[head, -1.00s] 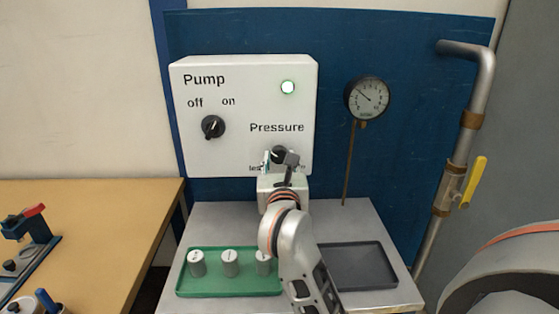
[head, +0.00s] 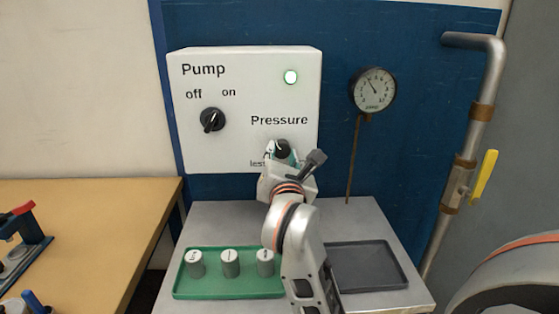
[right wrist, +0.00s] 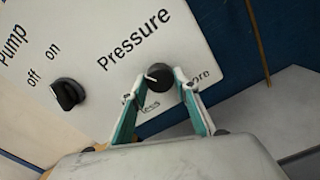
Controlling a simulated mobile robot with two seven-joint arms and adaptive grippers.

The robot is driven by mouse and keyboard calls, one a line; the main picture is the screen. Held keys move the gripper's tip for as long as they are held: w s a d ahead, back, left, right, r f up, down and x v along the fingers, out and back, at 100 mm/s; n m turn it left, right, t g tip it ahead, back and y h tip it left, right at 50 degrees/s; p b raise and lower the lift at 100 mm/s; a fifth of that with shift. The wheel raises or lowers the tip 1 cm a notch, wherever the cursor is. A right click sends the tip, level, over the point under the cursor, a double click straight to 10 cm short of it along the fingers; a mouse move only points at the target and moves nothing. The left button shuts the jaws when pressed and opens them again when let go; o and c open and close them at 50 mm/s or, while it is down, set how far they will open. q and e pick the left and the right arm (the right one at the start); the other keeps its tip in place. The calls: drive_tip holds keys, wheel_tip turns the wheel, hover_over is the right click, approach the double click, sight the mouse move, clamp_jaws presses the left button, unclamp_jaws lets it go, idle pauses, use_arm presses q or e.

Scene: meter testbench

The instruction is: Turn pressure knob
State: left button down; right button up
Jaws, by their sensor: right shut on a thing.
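The black pressure knob (head: 282,149) sits on the white pump panel (head: 240,140), under the word "Pressure". In the right wrist view the round knob (right wrist: 160,76) shows between the fingertips, its white mark pointing to the upper left. My right gripper (head: 281,156) is at the panel, its fingers on either side of the knob; the wrist view shows its teal fingers (right wrist: 159,84) shut on it. The fingers and wrist hide part of the lower label. The round pressure gauge (head: 373,91) hangs right of the panel, its needle pointing up and left. My left gripper is out of view.
Below are a green tray (head: 225,290) with grey cylinders and an empty dark tray (head: 365,268). A pipe with a yellow lever (head: 483,178) stands at right.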

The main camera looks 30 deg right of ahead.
drive_tip(key=shift+f+m+b, duration=0.4)
drive_tip(key=shift+m+b, duration=0.2)
drive_tip(key=shift+m, duration=0.4)
drive_tip(key=m+b, duration=0.2)
drive_tip(key=shift+m, duration=0.3)
drive_tip(key=shift+m+b, duration=0.3)
drive_tip(key=shift+m, duration=0.2)
drive_tip(key=m+b, duration=0.1)
drive_tip(key=m, duration=0.1)
drive_tip(key=shift+r+m+b, duration=0.1)
drive_tip(key=shift+m+b, duration=0.2)
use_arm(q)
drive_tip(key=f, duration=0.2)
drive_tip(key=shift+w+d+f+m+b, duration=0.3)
use_arm(e)
drive_tip(key=shift+r+m, duration=0.15)
drive_tip(key=shift+m, duration=0.35)
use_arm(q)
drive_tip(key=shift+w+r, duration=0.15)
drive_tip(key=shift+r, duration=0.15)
use_arm(e)
drive_tip(key=shift+r, duration=0.1)
